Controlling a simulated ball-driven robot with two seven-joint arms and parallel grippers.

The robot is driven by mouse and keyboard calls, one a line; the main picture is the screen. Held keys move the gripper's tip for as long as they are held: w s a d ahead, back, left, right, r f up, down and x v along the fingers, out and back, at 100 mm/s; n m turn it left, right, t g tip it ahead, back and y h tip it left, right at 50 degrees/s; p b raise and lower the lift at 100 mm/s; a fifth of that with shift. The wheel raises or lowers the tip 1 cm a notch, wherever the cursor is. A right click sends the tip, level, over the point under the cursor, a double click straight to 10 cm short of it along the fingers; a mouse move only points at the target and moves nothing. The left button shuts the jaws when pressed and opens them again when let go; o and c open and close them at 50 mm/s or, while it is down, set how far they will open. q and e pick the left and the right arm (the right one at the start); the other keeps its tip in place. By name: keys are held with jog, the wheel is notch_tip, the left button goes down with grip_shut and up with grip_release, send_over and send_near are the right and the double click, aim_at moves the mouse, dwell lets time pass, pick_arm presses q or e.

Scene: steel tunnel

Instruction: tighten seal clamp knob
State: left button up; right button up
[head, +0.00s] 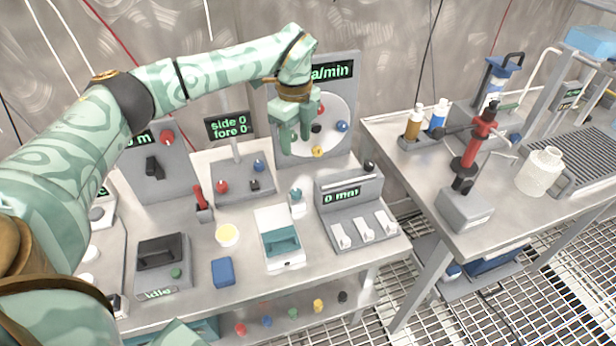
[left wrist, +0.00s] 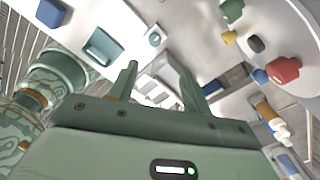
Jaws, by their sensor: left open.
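A round pale plate (head: 338,108) on an upright grey panel at the back of the bench carries red (head: 320,108), black (head: 316,128), blue (head: 341,126) and yellow (head: 318,151) knobs. I cannot tell which knob is the seal clamp knob. My left gripper (head: 296,134) is open, fingers down, in front of the plate's left side and hiding part of it. In the left wrist view the gripper (left wrist: 158,68) has nothing between its fingers. The red knob (left wrist: 283,70) and yellow knob (left wrist: 228,38) show to its right, apart from it. My right gripper is not in view.
A display post (head: 230,128) stands left of the plate. A grey box with white levers (head: 350,212), a teal-and-white device (head: 279,238) and a blue block (head: 222,272) occupy the bench front. A second bench at right holds bottles (head: 414,122) and a red-topped stand (head: 468,205).

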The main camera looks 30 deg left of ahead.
pick_arm(q)
notch_tip(320, 180, down, 3)
jog(key=s+b, duration=0.1)
jog(key=s, duration=0.2)
jog(key=b, duration=0.2)
send_over(296, 192)
jog(key=f, duration=0.7)
jog(key=shift+w+f, duration=0.2)
jog(key=shift+w, duration=0.05)
jog(key=f, duration=0.2)
jog(key=f+b, duration=0.1)
jog(key=shift+s+f, duration=0.3)
jog(key=shift+f, duration=0.1)
jog(key=shift+w+f, duration=0.15)
jog(key=shift+f, duration=0.35)
jog(key=c, duration=1)
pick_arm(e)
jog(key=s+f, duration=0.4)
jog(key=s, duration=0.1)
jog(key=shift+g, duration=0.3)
